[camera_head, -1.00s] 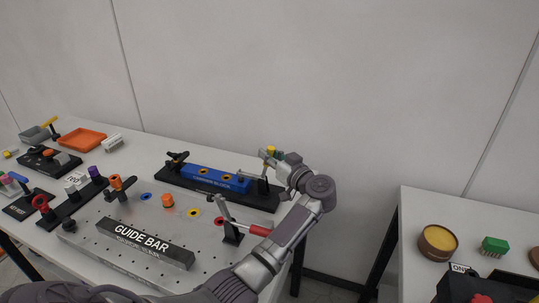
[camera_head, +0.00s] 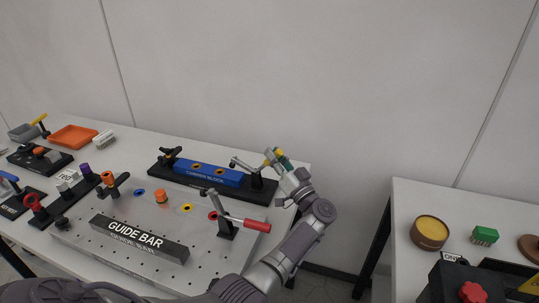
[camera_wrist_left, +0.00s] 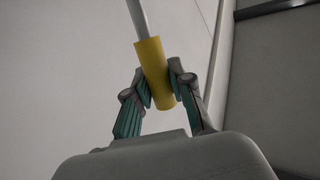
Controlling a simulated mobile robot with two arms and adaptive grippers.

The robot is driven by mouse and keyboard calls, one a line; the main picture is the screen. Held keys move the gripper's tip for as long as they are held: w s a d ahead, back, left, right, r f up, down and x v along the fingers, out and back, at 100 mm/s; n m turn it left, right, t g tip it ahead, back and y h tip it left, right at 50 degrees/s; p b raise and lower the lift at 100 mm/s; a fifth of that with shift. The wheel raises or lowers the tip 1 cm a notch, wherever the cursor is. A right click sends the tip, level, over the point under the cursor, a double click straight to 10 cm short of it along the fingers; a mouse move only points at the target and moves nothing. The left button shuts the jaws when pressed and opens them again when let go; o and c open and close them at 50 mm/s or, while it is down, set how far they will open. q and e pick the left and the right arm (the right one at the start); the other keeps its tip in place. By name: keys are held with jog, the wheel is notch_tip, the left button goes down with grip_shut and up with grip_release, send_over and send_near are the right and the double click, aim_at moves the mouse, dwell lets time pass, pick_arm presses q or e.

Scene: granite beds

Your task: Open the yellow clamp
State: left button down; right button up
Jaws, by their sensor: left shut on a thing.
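The yellow clamp has a yellow handle (camera_head: 268,157), which also shows in the left wrist view (camera_wrist_left: 154,72) with a grey metal rod running up from it. The clamp stands at the right end of a black base (camera_head: 262,193) that carries a blue block (camera_head: 205,172). Its metal arm (camera_head: 241,164) reaches left, above the right end of the blue block. My left gripper (camera_head: 277,156) is shut on the yellow handle, with one finger on each side of it. My gripper partly hides the handle and linkage in the head view. My right gripper is not in view.
A clamp with a red handle (camera_head: 250,224) stands on the grey plate in front, close to my left arm. A guide bar (camera_head: 138,238) lies on that plate. An orange tray (camera_head: 73,137) is at the far left. A second table (camera_head: 466,195) stands at the right across a gap.

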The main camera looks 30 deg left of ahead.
pick_arm(q)
jog(key=shift+w+d+f+m+t+y+b, duration=0.15)
jog(key=shift+d+f+m+t+y+b, duration=0.25)
jog(key=shift+d+f+m+t+b, duration=0.35)
jog(key=shift+a+m, duration=0.1)
jog(key=shift+m, duration=0.15)
jog(key=c, duration=1)
grip_release()
jog(key=shift+r, duration=0.1)
